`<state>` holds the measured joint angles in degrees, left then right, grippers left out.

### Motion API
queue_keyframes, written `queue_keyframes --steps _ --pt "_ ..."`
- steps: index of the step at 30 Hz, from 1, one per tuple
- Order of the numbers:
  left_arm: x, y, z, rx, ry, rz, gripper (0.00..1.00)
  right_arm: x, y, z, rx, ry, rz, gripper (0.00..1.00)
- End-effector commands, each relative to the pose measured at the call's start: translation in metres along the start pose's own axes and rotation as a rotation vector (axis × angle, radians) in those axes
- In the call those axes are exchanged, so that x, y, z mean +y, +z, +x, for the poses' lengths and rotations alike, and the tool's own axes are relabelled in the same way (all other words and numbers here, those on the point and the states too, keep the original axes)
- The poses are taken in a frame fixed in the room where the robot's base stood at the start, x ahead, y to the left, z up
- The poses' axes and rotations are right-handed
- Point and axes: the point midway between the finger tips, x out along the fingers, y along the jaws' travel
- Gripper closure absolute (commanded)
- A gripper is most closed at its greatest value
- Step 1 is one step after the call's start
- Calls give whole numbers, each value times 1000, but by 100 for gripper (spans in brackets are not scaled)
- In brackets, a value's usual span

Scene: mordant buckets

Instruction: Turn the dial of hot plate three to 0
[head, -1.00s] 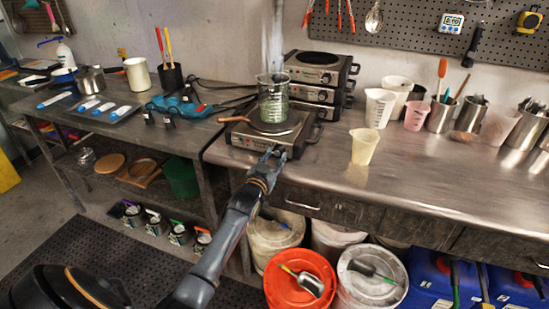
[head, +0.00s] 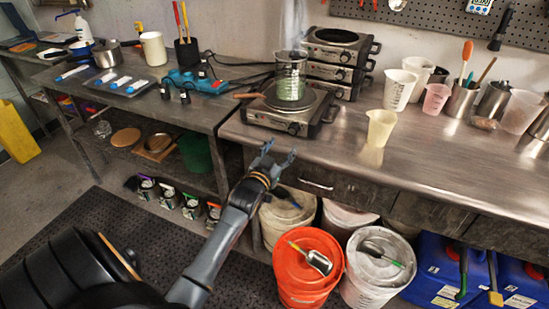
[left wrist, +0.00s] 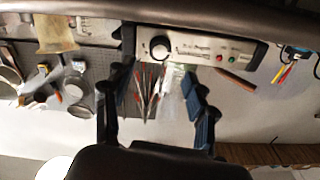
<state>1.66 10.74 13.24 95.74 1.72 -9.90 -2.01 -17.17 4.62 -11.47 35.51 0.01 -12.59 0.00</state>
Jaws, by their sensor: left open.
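A silver hot plate (head: 268,119) with a dark round top stands near the bench's front edge. Its black dial (head: 293,128) is on the front panel; the dial also shows in the left wrist view (left wrist: 159,47), with red and green buttons beside it. I cannot read the dial's setting or a plate number. A glass beaker (head: 290,84) with greenish contents stands on the plate, with vapour above. My left gripper (head: 279,157) is open and empty, in front of and below the dial, apart from it; its spread fingers show in the left wrist view (left wrist: 156,88). My right gripper is not in view.
More hot plates (head: 333,62) are stacked behind. A wooden handle (head: 250,95) sticks out left of the front plate. A translucent yellowish beaker (head: 380,127) stands to the right. Below the bench front are an orange bucket (head: 297,272) and white buckets (head: 352,290). The bench's right front is clear.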

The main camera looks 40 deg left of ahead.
Motion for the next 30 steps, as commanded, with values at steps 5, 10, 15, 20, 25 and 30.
queue_keyframes --steps 5,10,15,20,25,30 --pt "0 1 -32 -2 0 -1 43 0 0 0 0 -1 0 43" --pt "0 1 -48 -1 0 -1 43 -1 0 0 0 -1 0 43" --pt "0 0 -51 -1 0 -2 43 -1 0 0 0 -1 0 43" --pt "0 0 -51 -1 0 -1 43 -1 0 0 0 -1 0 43" --pt "0 0 -50 -1 0 -1 43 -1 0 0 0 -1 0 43" --pt "2 5 -51 -11 3 -1 43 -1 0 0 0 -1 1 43"
